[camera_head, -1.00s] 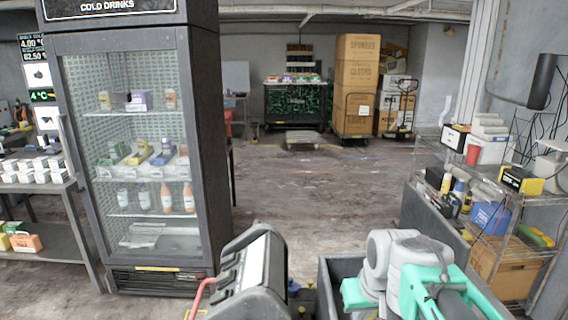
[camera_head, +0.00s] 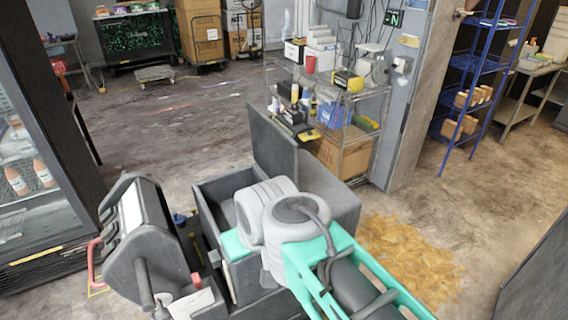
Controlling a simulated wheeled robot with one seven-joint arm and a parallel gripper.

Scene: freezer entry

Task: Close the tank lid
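An open-topped dark grey box (camera_head: 207,213), which looks like the tank, stands at the lower middle of the head view. A flat dark grey panel (camera_head: 272,143) stands raised at its far side; it looks like the lid, open. The hinge is not clearly visible. My grey and teal arm covers much of the box's front and right part. My gripper does not show, so its place relative to the lid cannot be seen.
A dark machine part with a red handle (camera_head: 95,262) stands left of the box. A wire shelf (camera_head: 355,135) with goods is behind the panel. A glass-door fridge (camera_head: 40,150) is at left, a blue rack (camera_head: 470,90) at right. Open floor with a yellowish spill (camera_head: 410,255) lies right.

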